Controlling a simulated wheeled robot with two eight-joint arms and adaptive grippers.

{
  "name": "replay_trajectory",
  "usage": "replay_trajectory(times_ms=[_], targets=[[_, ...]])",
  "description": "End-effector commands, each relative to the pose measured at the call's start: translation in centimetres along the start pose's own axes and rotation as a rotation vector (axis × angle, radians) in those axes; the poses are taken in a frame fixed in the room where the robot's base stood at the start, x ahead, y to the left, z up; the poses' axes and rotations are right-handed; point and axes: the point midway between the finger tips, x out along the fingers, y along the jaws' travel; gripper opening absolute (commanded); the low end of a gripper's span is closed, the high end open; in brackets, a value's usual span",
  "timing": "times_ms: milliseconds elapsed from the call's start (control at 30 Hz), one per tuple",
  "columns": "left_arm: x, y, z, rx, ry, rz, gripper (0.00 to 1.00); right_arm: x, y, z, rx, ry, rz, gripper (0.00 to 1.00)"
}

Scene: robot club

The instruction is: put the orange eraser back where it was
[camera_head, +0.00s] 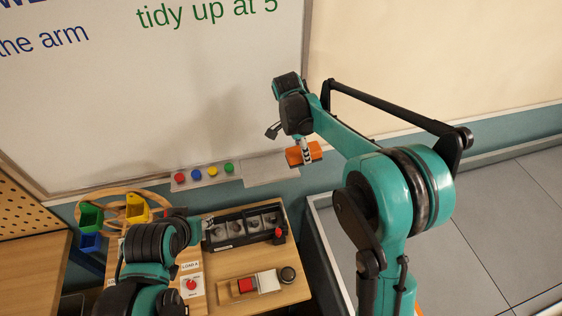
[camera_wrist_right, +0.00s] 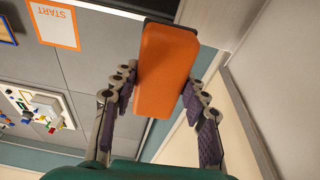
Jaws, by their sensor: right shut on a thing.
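The orange eraser (camera_head: 300,155) is held by my right gripper (camera_head: 307,150), in front of the wall at the right end of the whiteboard's pale tray (camera_head: 262,172). In the right wrist view the eraser (camera_wrist_right: 165,72) sits between the two purple-padded fingers of my right gripper (camera_wrist_right: 160,98), with a dark edge at its far end. I cannot tell whether the eraser touches the tray. The right part of the tray is bare.
Red, blue, yellow and green round pieces (camera_head: 212,171) lie on the tray's left part. Below is a wooden table (camera_head: 290,215) with a black rack (camera_head: 243,228), a red-and-white block and a dark knob. Green, yellow and blue bins (camera_head: 90,217) stand at left.

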Motion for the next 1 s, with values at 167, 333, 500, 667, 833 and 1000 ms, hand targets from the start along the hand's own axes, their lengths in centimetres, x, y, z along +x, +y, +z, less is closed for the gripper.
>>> replay_trajectory(times_ms=[167,333,500,667,833,1000], targets=[[-0.7,0.0,-0.5,0.000,0.000,0.000,0.40,-0.2,0.0,2.4,0.015,-0.068,0.002,0.21],[-0.9,0.0,-0.6,0.000,0.000,0.000,0.40,1.4,-2.5,5.5,0.013,-0.071,0.001,0.21],[-1.3,0.0,-0.9,0.000,0.000,0.000,0.40,3.0,-5.3,8.8,0.014,-0.070,0.000,0.21],[-1.5,0.0,-1.0,0.000,0.000,0.000,0.40,4.1,-7.0,10.8,0.016,-0.069,0.000,0.21],[-1.5,0.0,-1.1,0.000,0.000,0.000,0.40,4.7,-7.5,11.4,0.017,-0.069,0.000,0.21],[-1.8,0.0,-1.3,0.000,0.000,0.000,0.40,6.9,-7.5,11.9,0.017,-0.069,0.000,0.21]])
